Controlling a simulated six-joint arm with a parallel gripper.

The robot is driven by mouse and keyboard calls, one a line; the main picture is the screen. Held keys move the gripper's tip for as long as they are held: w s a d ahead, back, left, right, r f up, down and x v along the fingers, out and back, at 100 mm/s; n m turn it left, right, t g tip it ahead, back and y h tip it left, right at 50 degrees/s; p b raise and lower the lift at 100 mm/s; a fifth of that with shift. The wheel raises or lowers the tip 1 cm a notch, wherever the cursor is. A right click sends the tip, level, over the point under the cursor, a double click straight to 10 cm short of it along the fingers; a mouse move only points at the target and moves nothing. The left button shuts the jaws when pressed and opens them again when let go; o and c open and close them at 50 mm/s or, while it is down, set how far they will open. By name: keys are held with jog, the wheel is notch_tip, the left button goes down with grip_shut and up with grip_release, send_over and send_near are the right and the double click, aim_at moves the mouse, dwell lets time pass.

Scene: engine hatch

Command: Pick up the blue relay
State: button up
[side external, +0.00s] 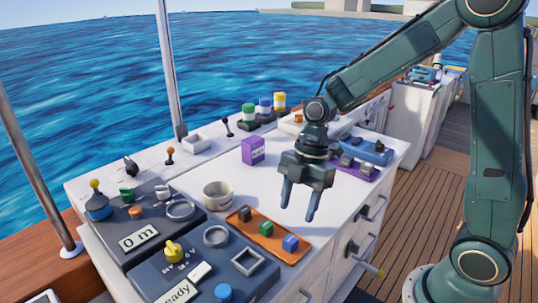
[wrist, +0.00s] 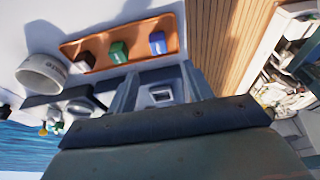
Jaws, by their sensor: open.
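The blue relay (side external: 290,243) is a small blue block at the right end of an orange tray (side external: 283,255) on the white counter. A green block (side external: 266,228) and a dark block (side external: 244,214) stand in a row with it. The wrist view shows the blue relay (wrist: 157,43) beyond my fingers, with the green block (wrist: 118,51) and dark block (wrist: 88,60) beside it. My gripper (side external: 298,207) is open and empty, pointing down above the counter. In the side view it appears above and behind the tray, apart from the relay.
A white cup (side external: 217,195) stands left of the tray, and a purple box (side external: 253,150) behind it. Dark control panels (side external: 210,270) with knobs lie at the front left. Another tray with dark and blue parts (side external: 365,155) is at the right. Counter around my gripper is clear.

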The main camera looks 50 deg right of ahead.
aim_at(290, 239)
jog(key=shift+x, duration=1.5)
jog(key=shift+f, duration=0.1)
jog(key=shift+d+x, duration=0.15)
jog(key=shift+x, duration=1.1)
jog(key=shift+d+x, duration=0.15)
jog(key=shift+x, duration=1.05)
jog(key=shift+f, duration=0.1)
jog(key=c, duration=1.1)
notch_tip(290, 239, up, 20)
jog(key=shift+r, duration=0.1)
